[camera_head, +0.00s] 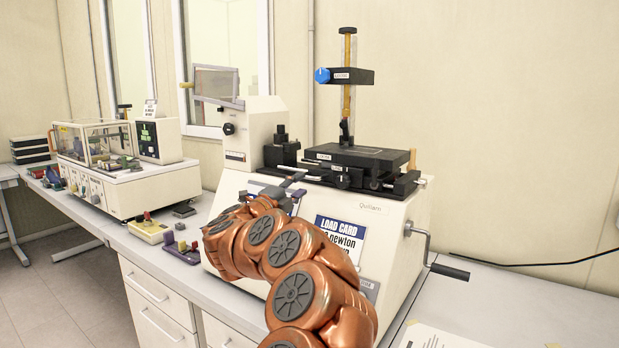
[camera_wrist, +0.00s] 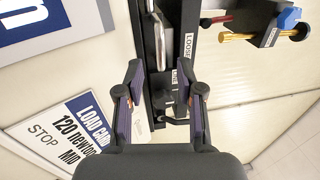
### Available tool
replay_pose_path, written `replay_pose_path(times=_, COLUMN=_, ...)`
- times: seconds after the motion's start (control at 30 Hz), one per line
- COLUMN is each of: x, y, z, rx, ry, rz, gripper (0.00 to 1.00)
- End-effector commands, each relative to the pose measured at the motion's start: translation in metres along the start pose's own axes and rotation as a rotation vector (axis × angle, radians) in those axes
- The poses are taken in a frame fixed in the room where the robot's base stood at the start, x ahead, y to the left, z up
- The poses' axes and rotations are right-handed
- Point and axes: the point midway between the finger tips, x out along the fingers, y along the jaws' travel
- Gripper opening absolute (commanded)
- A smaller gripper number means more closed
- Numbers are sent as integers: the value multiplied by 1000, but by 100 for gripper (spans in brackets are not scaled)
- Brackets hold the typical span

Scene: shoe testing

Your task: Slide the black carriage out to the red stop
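A black flat-topped block (camera_head: 362,153), which looks like the carriage, sits on a black slide on top of the cream machine (camera_head: 390,218). In the wrist view a black rail (camera_wrist: 187,20) runs up the middle, with small white labels and black fittings. A small red piece (camera_wrist: 216,19) beside the rail may be the red stop; I cannot make it out clearly in the head view. My gripper (camera_head: 283,192) is at the machine's front upper left. In the wrist view my gripper (camera_wrist: 163,100) has its purple-padded fingers apart, with the rail's near end between or beyond them; contact is unclear.
A vertical post with a blue-knobbed clamp (camera_head: 345,76) rises behind the slide. A load card (camera_head: 340,238) is on the machine's front. A hand crank (camera_head: 430,255) sticks out at right. A second tester (camera_head: 115,165) and small blocks stand left. The bench at right is mostly clear.

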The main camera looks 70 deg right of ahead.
Motion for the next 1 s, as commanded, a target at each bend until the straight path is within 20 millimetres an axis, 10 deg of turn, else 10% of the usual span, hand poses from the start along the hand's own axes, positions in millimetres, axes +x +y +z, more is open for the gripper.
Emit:
replay_pose_path(times=0.4, x=54, y=-3, z=-1, rx=0, ry=3, rz=-2, gripper=37)
replay_pose_path(times=0.77, x=59, y=-1, z=0, rx=0, ry=-2, rz=-1, gripper=37)
replay_pose_path(times=1.0, x=59, y=-1, z=0, rx=0, ry=-2, rz=-1, gripper=12)
